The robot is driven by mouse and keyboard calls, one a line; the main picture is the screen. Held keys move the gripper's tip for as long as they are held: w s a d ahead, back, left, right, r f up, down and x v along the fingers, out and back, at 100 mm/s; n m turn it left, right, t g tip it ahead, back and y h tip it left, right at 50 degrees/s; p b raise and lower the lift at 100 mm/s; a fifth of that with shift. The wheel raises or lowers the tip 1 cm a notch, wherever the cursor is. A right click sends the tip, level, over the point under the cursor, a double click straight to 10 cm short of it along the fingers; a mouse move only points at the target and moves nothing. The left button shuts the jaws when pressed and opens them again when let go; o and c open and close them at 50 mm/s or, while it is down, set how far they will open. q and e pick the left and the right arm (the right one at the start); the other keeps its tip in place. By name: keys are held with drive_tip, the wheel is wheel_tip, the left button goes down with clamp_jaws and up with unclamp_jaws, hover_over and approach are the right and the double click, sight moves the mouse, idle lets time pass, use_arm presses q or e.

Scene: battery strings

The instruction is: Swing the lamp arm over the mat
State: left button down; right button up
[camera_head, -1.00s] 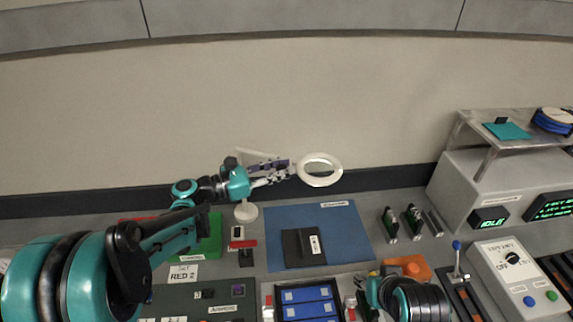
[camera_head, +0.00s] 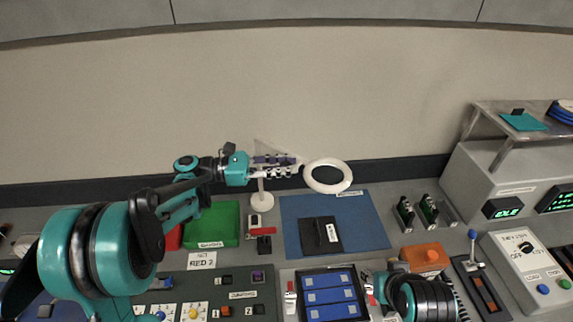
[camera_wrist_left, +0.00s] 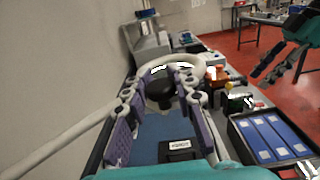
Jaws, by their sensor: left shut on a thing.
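The lamp is white, with a ring head (camera_head: 328,177), a thin arm and a round base (camera_head: 262,199) behind the mat's left back corner. The blue mat (camera_head: 366,222) lies on the bench. In the head view the ring's lower rim reaches about the mat's back edge. My left gripper (camera_head: 298,170) is shut at the ring's left side. The left wrist view shows its purple fingers (camera_wrist_left: 157,112) around a dark knob (camera_wrist_left: 174,92) below the ring (camera_wrist_left: 197,64). My right arm is low at right; its fingertips are not clear.
A black box (camera_head: 321,236) with a label lies on the mat. A green bin (camera_head: 211,224) stands left of it, a blue-celled tray (camera_head: 331,290) in front, and an orange block (camera_head: 425,257) at right. A wall rises behind the bench.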

use_arm(q)
drive_tip(key=c, duration=1.3)
unclamp_jaws()
drive_tip(key=shift+o, duration=0.2)
drive_tip(key=shift+a, duration=0.1)
drive_tip(key=s+a, duration=0.2)
drive_tip(key=a, duration=0.9)
drive_tip(key=shift+s+a, duration=0.15)
drive_tip(key=shift+a, duration=0.15)
